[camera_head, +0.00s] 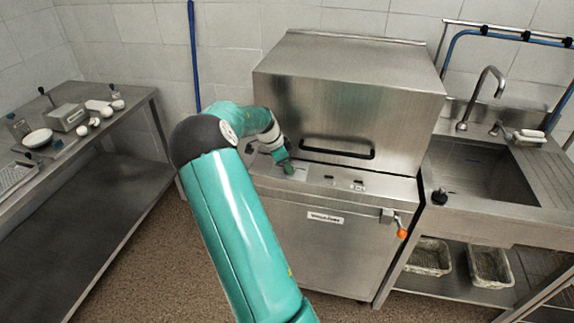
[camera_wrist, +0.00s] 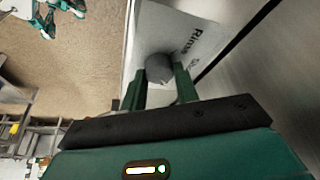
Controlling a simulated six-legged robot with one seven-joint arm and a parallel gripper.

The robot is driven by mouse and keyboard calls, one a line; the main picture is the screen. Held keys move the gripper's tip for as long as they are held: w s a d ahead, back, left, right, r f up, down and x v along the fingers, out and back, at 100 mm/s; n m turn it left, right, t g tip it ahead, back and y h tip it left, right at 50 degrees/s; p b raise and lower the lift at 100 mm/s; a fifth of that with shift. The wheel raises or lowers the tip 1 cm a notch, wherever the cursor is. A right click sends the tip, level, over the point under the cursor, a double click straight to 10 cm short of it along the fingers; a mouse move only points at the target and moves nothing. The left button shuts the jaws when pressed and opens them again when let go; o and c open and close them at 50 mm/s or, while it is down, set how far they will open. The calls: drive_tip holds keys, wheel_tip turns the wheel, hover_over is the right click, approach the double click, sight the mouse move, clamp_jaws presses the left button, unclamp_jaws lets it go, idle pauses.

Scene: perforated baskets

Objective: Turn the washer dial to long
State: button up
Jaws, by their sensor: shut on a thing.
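The washer (camera_head: 345,100) is a large steel machine with a hood and a black bar handle (camera_head: 337,149). Its light control panel shows in the wrist view (camera_wrist: 205,22), with printed lettering that reads in part "Rinse". The dark round dial (camera_wrist: 159,69) sits on that panel. My gripper (camera_wrist: 160,84) has its two green fingers on either side of the dial, shut on it. In the head view my gripper (camera_head: 285,165) is at the left of the washer's front ledge and hides the dial. I cannot tell which setting the dial points to.
A steel sink (camera_head: 480,170) with a tap stands to the right, with baskets (camera_head: 490,265) on the shelf below. An orange-ended lever (camera_head: 402,233) sticks out at the washer's front right. A steel table (camera_head: 120,125) with small items stands left. The floor between is clear.

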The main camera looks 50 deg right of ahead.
drive_tip(key=shift+f+m+g+y, duration=0.1)
drive_tip(key=shift+m+g+y, duration=0.3)
drive_tip(key=shift+m, duration=1.1)
drive_tip(key=o, duration=1)
drive_tip(key=shift+w, duration=0.1)
drive_tip(key=v, duration=1.4)
drive_tip(key=shift+d, duration=0.25)
